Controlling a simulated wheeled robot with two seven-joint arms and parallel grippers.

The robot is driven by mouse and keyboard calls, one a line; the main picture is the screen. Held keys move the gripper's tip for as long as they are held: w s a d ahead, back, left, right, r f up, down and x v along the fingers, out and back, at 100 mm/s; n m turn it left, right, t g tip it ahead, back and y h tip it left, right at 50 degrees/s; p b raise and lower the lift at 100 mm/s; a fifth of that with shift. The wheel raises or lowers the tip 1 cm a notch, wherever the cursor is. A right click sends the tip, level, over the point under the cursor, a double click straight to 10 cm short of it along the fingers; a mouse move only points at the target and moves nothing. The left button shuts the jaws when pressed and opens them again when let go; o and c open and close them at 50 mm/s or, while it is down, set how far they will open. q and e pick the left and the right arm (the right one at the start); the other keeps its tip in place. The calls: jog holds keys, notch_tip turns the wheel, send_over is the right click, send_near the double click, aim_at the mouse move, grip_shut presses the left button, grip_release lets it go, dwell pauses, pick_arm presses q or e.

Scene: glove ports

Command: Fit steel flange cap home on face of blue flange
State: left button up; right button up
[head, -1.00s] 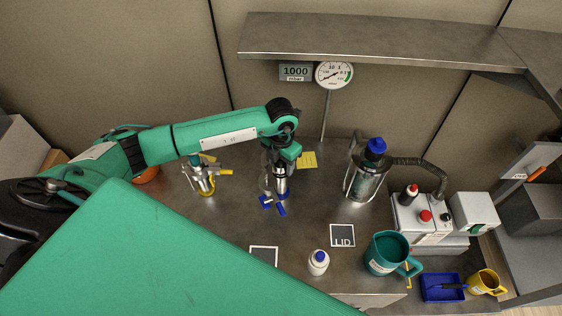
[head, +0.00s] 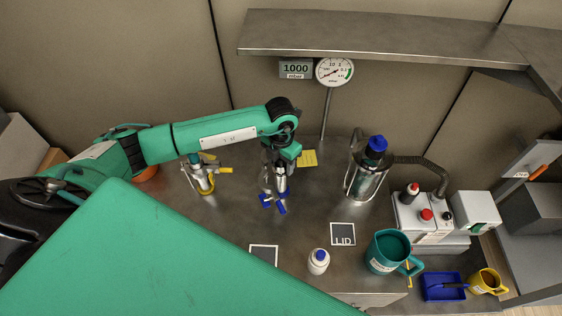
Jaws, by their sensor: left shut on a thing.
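The blue flange (head: 267,203) stands on the grey bench near the middle of the head view, with its blue clamp parts showing. My left gripper (head: 278,170) points down over it from the end of the green arm. It is shut on the steel flange cap (head: 280,184), a small shiny piece directly above or at the blue flange. I cannot tell whether the cap touches the face, because the view is steep and the gripper hides part of it. My right gripper is not in view.
A fitting with yellow clamp (head: 208,187) stands left of the gripper. A steel vessel with blue top (head: 367,180) and a pump unit (head: 425,218) stand right. A white bottle (head: 318,262), teal mug (head: 385,252) and LID-marked square (head: 343,235) are in front. A shelf (head: 380,38) runs above.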

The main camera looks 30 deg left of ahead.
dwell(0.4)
pick_arm(q)
jog(key=o, duration=1.1)
jog(key=shift+o, duration=0.2)
jog(key=shift+w+r, duration=0.1)
jog(key=shift+r, duration=0.15)
notch_tip(320, 180, up, 13)
jog(key=b, duration=0.3)
jog(key=shift+r+b, duration=0.15)
jog(key=shift+b, duration=0.25)
